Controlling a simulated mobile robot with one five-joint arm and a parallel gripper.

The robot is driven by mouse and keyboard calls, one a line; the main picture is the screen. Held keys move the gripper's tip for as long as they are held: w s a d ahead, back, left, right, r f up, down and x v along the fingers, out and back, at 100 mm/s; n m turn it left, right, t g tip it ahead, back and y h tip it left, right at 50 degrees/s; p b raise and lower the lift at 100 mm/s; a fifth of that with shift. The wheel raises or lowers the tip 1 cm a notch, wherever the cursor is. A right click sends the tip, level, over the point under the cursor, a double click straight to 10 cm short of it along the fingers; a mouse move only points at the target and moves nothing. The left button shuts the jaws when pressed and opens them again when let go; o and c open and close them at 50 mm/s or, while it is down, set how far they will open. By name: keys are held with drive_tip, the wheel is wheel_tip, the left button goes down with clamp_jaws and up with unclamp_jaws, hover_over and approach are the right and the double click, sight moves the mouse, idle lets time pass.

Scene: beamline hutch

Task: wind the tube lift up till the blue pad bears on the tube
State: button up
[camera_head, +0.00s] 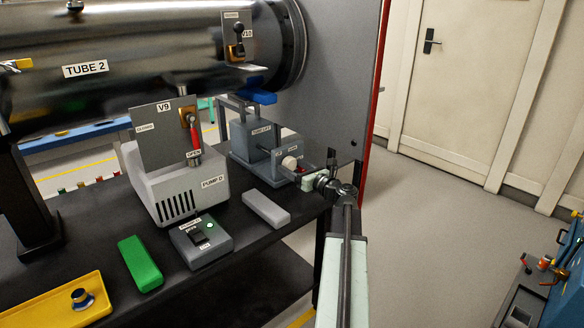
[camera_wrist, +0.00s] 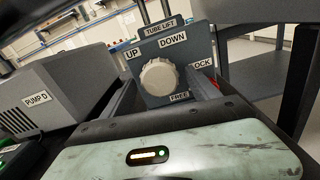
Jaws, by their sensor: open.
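The tube lift (camera_head: 256,139) is a grey unit on the dark bench under the big dark tube (camera_head: 150,58) marked TUBE 2. Its blue pad (camera_head: 258,97) sits close under the tube; whether they touch I cannot tell. A pale round knob (camera_head: 289,162) is on the lift's front; it also shows in the wrist view (camera_wrist: 160,77), with UP at left and DOWN above it. My gripper (camera_head: 310,178) is open in front of the knob. In the wrist view its dark fingers (camera_wrist: 160,88) stand on either side of the knob; contact is unclear.
A red part (camera_wrist: 216,84) shows behind the right finger, between LOCK and FREE labels. PUMP D (camera_head: 190,185), a grey block (camera_head: 266,209), a switch box (camera_head: 202,242), a green block (camera_head: 140,263) and a yellow tray (camera_head: 50,303) are left.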

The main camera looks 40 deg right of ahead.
drive_tip(key=shift+w+d, duration=0.1)
drive_tip(key=shift+w, duration=0.4)
drive_tip(key=c, duration=1.3)
drive_tip(key=shift+n, duration=0.6)
drive_tip(key=shift+c, duration=0.3)
drive_tip(key=o, duration=1.4)
drive_tip(key=shift+c, duration=0.2)
drive_tip(key=s, duration=0.7)
drive_tip(key=shift+s+a, duration=0.3)
drive_tip(key=shift+s, duration=0.1)
